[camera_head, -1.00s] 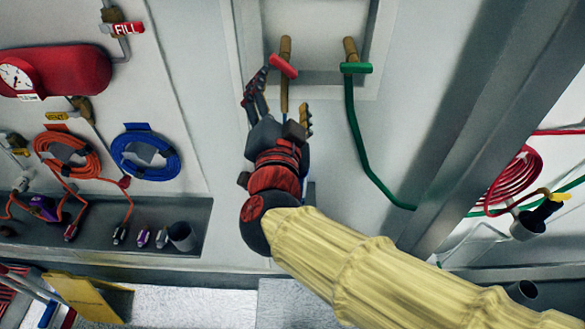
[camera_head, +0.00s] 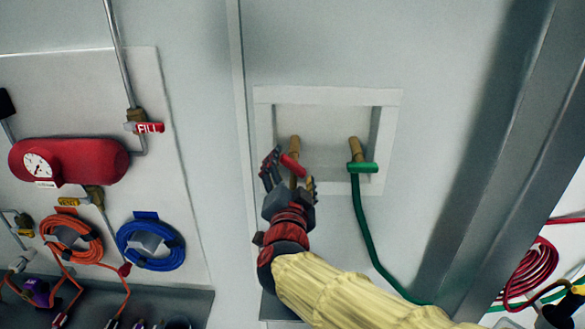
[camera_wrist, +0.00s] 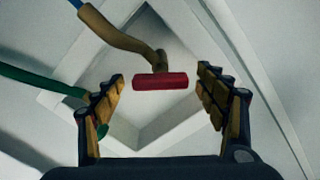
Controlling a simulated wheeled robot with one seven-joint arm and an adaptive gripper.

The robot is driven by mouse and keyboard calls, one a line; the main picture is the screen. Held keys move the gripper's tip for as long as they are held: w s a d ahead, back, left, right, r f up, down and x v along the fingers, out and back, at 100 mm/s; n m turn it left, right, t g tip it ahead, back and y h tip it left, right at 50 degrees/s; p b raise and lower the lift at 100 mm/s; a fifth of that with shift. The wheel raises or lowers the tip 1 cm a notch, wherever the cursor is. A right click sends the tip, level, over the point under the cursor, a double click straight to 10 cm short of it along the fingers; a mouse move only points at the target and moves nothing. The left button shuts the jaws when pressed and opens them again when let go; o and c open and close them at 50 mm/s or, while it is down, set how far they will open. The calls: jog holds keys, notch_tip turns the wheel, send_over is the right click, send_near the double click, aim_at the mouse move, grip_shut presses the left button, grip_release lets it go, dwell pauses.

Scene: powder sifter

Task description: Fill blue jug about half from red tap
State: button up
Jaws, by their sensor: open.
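The red tap has a red bar handle (camera_head: 293,167) on a brass-coloured body (camera_head: 295,145) in a square wall recess. In the wrist view the red handle (camera_wrist: 160,80) lies crosswise between the fingertips, with a gap on each side. The brass-coloured pipe (camera_wrist: 125,38) bends to the upper left and ends in a blue hose (camera_wrist: 79,4). My gripper (camera_head: 290,174) is open at the tap, one finger on each side of the handle; it also shows in the wrist view (camera_wrist: 161,76). I do not see the blue jug in either view.
A green tap (camera_head: 362,167) with a green hose (camera_head: 366,232) is close on the right. A red tank (camera_head: 70,160) with a gauge, a FILL valve (camera_head: 148,127) and orange and blue hose coils (camera_head: 150,244) are at left. A grey post (camera_head: 505,170) stands at right.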

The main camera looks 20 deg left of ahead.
jog(key=shift+x, duration=0.85)
jog(key=shift+d+r, duration=0.1)
jog(key=shift+c, duration=1.4)
jog(key=c, duration=0.7)
jog(key=shift+c, duration=0.9)
